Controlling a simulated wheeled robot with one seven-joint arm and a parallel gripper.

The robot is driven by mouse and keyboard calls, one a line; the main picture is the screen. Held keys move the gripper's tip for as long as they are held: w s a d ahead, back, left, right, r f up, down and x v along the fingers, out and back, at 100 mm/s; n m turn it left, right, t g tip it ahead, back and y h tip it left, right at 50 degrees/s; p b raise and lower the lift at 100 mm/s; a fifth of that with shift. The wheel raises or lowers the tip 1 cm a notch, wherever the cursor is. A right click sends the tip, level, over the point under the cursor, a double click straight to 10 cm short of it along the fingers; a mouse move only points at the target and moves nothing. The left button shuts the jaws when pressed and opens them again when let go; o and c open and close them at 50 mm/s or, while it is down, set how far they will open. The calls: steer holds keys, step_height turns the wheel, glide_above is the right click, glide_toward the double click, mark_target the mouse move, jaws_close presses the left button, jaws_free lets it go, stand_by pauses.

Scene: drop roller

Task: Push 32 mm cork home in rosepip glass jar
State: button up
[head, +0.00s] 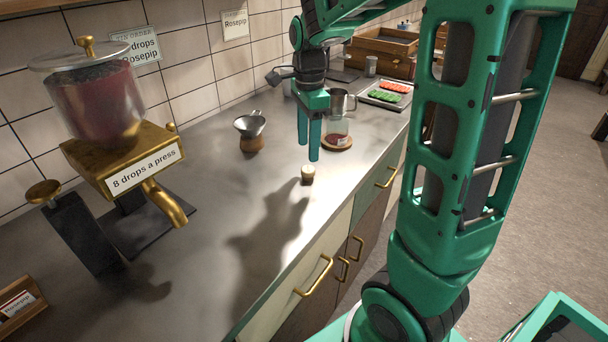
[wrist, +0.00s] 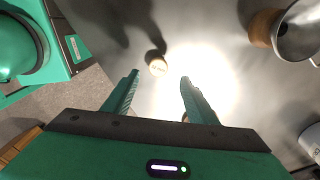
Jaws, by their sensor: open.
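The cork (head: 307,174) is a small tan cylinder with a pale top, standing on the grey counter. It also shows in the wrist view (wrist: 157,66), just beyond and between my fingertips. My gripper (head: 309,146) is open and points down above the counter near the cork, apart from it, with nothing between its fingers. A clear glass jar (head: 338,126) with a little red in it and a pale label stands on a round wooden coaster (head: 337,145), right of my gripper in the head view. The label is too small to read, and the jar's mouth is hard to make out.
A metal funnel on a cork-coloured stand (head: 250,128) is left of my gripper. A metal jug (head: 341,100) and a tray of red and green pieces (head: 385,95) stand behind. A brass dispenser (head: 125,155) is at left. The counter's front edge lies close to the cork.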

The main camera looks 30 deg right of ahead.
mark_target(309, 169)
steer(key=shift+s+f, duration=0.15)
steer(key=shift+f, duration=1.55)
steer(key=shift+s+f, duration=0.1)
steer(key=shift+f, duration=1.6)
steer(key=c, duration=1.2)
steer(key=shift+r, duration=0.15)
